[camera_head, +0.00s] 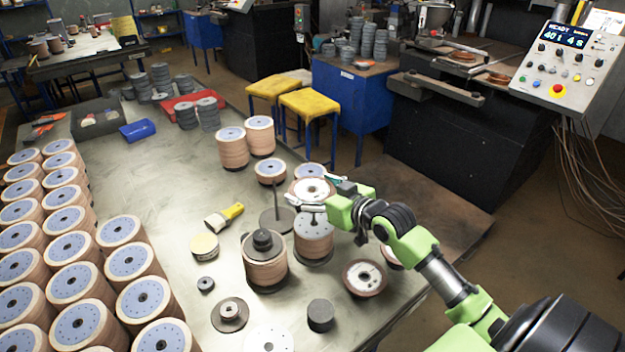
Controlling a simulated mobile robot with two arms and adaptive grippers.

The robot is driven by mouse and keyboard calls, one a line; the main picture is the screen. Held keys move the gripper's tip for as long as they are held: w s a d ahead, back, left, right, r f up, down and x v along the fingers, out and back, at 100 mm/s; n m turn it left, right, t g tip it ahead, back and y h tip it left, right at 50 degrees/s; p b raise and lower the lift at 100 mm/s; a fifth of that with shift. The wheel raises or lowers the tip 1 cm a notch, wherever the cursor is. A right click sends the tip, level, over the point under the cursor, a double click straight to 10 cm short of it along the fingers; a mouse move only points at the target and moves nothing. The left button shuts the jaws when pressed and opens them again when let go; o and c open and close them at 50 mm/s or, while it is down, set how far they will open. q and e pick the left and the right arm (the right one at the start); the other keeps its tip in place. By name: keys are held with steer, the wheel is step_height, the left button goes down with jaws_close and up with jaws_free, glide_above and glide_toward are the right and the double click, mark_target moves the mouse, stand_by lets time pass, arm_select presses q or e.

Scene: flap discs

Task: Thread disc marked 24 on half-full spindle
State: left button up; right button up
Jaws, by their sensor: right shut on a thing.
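My right gripper (318,197) reaches in from the right and is shut on a flap disc (311,187), pale-faced with a brown rim. It holds the disc close above and slightly behind a stack of brown discs on a dark base (314,246), a partly filled spindle. I cannot tell whether the disc touches the spindle's rod. A bare spindle (276,214) with a thin upright rod stands just left. A taller stack with a black weight on top (264,262) stands at front left. No number on any disc is legible. My left gripper is not in view.
Rows of disc stacks (75,260) fill the table's left side. A yellow-handled brush (225,216), a yellowish tin (205,246), a black cylinder (321,315) and a loose disc (364,278) lie around the spindles. The table (175,185) is clear at centre left.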

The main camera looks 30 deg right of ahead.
mark_target(314, 199)
steer(key=shift+w+d+r, duration=0.1)
steer(key=shift+w+d, duration=0.15)
steer(key=shift+d, duration=0.1)
steer(key=shift+d+f+h+b, duration=0.2)
steer(key=shift+f+h+b, duration=0.1)
steer(key=shift+f+b, duration=0.2)
step_height(314, 199, down, 3)
steer(key=b, duration=0.3)
steer(key=shift+a+f, duration=0.1)
steer(key=shift+f+b, duration=0.6)
steer(key=shift+b, duration=0.15)
steer(key=shift+f, duration=0.1)
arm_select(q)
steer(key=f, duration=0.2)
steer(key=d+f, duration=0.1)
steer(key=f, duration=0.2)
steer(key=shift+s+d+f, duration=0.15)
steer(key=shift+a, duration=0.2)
arm_select(e)
steer(key=shift+f, duration=0.1)
arm_select(q)
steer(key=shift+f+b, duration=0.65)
steer(key=shift+b, duration=0.05)
arm_select(e)
steer(key=shift+f, duration=1.45)
